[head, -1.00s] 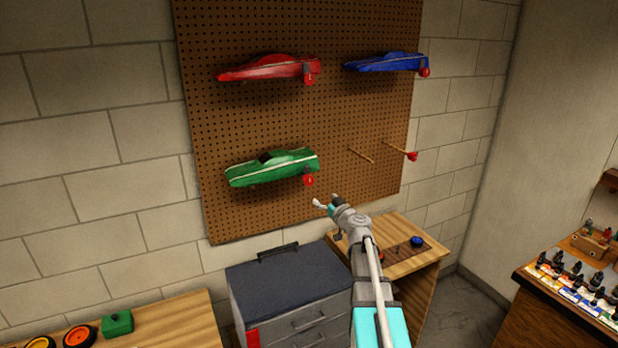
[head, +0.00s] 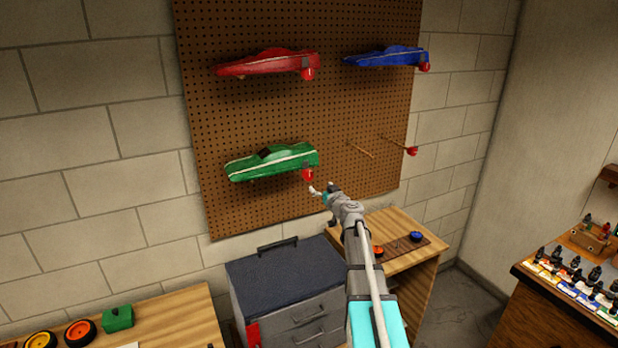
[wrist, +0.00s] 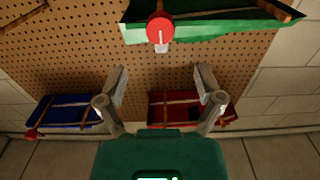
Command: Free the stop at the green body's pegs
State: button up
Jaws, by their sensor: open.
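The green car body (head: 272,161) hangs on the pegboard, lower left of the bodies. Its red stop (head: 308,175) sits at the body's right end, slightly below it. My gripper (head: 321,190) is just right of and below the stop, close to it in the picture. In the wrist view, the green body (wrist: 215,24) crosses the top and the round red stop (wrist: 160,28), with a pale handle, faces me. The open, empty fingers (wrist: 162,75) stand either side of the stop's line, with the stop beyond their tips. I see no contact.
The red body (head: 265,64) and blue body (head: 387,58) hang higher on the pegboard (head: 240,215). Bare pegs with a red stop (head: 411,151) stick out at right. A grey toolbox (head: 285,270) and wooden bench (head: 425,262) stand below.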

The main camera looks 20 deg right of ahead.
aim_at(309, 176)
jog(key=w, duration=0.9)
jog(key=shift+w+a, duration=0.15)
jog(key=shift+w, duration=0.15)
jog(key=c, duration=1.1)
jog(key=shift+c, duration=0.2)
